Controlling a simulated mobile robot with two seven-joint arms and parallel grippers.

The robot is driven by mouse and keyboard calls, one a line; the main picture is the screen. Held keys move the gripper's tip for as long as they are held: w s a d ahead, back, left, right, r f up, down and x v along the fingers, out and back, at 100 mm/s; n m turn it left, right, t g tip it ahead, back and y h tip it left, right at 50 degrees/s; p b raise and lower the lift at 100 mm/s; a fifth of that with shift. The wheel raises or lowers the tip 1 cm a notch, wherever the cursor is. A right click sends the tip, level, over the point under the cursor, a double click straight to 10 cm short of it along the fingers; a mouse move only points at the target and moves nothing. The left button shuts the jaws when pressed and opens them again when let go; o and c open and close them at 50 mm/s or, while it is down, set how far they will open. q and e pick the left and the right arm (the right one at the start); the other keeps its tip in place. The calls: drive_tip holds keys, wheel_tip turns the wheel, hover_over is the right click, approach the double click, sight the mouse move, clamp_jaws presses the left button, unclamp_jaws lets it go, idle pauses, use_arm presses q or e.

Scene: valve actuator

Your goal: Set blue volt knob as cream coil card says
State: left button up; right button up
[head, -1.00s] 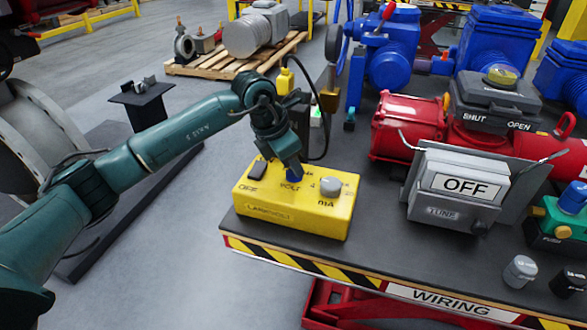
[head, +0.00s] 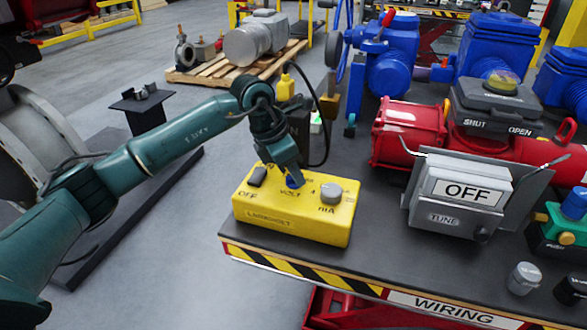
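The yellow box (head: 292,227) sits at the left end of the dark table. My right gripper is not in view. I see no cream coil card that I can make out.
A grey unit with an OFF plate (head: 467,191) marked TUNE stands to the right. Behind it is a red actuator (head: 409,133) with a SHUT/OPEN cap. Loose grey (head: 523,278) and black (head: 571,286) knobs lie at the right front. The table (head: 370,247) is bare between the box and the grey unit.

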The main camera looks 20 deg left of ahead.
use_arm(q)
drive_tip(key=shift+o, duration=0.4)
drive_tip(key=shift+a+r, duration=0.15)
drive_tip(key=shift+r, duration=0.2)
drive_tip(key=v, duration=1.2)
drive_tip(key=shift+r+b, duration=0.2)
drive_tip(key=shift+b, duration=0.25)
